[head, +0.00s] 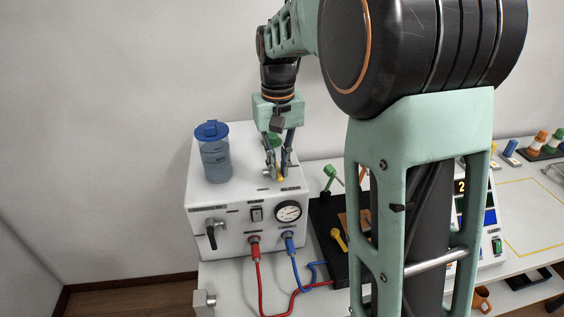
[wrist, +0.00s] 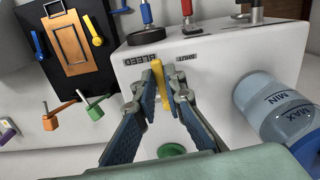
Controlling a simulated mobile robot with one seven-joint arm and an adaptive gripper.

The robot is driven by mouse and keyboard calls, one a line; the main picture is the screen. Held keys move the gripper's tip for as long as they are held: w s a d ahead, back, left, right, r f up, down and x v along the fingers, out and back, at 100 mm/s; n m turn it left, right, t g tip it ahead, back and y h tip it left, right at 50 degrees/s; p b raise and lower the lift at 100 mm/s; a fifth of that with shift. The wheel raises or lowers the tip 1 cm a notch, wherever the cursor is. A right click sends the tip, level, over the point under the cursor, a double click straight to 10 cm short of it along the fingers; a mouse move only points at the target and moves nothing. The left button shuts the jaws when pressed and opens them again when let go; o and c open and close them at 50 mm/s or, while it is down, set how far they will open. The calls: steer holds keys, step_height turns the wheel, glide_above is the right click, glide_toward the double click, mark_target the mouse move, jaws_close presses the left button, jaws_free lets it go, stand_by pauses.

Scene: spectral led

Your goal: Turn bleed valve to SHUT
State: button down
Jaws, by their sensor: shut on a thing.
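The bleed valve shows as a yellow lever (wrist: 157,90) on top of the white box (head: 205,206). In the wrist view its far tip lies by the end of the BLEED label (wrist: 145,60), on the side facing the SHUT label (wrist: 186,56). My gripper (head: 277,174) reaches down onto the box top and is shut on the lever, with one finger on each side; it also shows in the wrist view (wrist: 163,88). In the head view the fingers hide most of the lever, and only a small yellow part (head: 281,178) shows.
A blue-lidded water bottle (head: 215,158) stands on the box top, left of my gripper. The box front has a black handle (head: 211,236), a switch (head: 257,213), a gauge (head: 288,211) and red and blue cables. A green disc (wrist: 172,150) lies close to the fingers.

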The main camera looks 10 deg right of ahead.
steer(key=shift+a+m, duration=0.15)
steer(key=shift+m, duration=0.35)
steer(key=c, duration=2)
jaws_free()
step_height(320, 180, up, 12)
steer(key=shift+r, duration=0.1)
